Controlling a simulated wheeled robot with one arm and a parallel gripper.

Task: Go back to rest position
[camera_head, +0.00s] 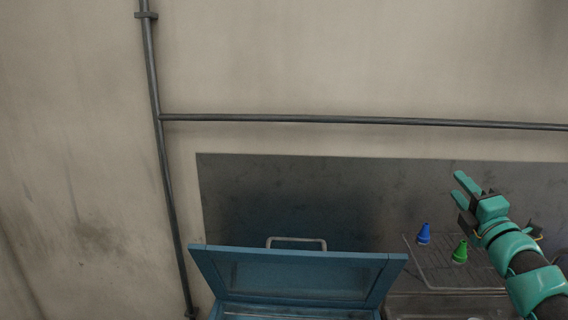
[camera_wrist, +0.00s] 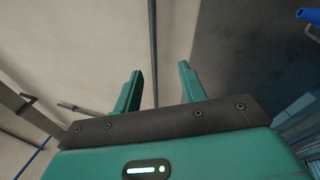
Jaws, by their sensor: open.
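My gripper (camera_head: 462,192) is at the right in the head view, raised in front of the dark panel and above the rack. Its green fingers are apart, with nothing between them. In the wrist view, my gripper (camera_wrist: 160,88) also shows two spread fingers, with only wall and pipe behind them.
A blue box (camera_head: 290,275) with a raised lid and metal handle stands at the bottom centre. Right of it, a blue cone-shaped piece (camera_head: 424,234) and a green one (camera_head: 460,251) stand at a wire rack (camera_head: 428,274). Grey pipes (camera_head: 340,120) run along the wall.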

